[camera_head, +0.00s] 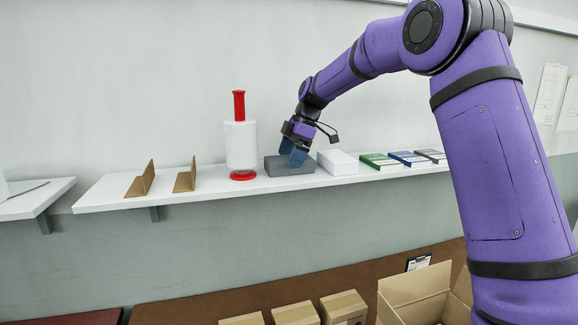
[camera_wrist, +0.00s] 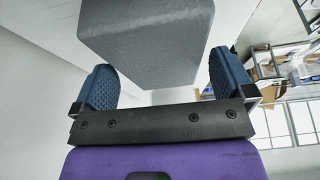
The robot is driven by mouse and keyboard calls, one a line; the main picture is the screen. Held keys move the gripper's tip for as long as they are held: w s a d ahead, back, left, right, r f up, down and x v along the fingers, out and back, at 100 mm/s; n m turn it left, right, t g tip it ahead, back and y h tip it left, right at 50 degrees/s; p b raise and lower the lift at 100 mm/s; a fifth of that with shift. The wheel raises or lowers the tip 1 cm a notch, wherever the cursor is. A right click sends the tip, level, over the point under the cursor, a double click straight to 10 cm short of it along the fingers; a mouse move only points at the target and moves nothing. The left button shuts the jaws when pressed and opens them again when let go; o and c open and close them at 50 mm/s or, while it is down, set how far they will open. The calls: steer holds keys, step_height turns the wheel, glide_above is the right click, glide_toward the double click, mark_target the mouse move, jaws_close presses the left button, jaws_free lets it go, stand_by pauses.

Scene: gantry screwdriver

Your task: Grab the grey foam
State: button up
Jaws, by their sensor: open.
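The grey foam (camera_head: 289,166) is a dark grey block lying on the white wall shelf, between a red and white bottle-like object and a white block. In the wrist view the foam (camera_wrist: 150,42) fills the top middle, ahead of and between the two blue fingers (camera_wrist: 163,88). Part of the foam is cut off by the upper edge.
The red and white object (camera_head: 241,145) stands close left of the foam, and the white block (camera_head: 337,162) sits close right. Green, blue and grey flat boxes (camera_head: 408,158) lie farther right. Two brown angled pieces (camera_head: 142,180) stand on the left part of the shelf (camera_head: 105,191).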

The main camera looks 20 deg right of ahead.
steer(key=shift+a+f, duration=0.3)
steer(key=shift+f, duration=0.3)
steer(key=c, duration=0.8)
steer(key=shift+r, duration=0.1)
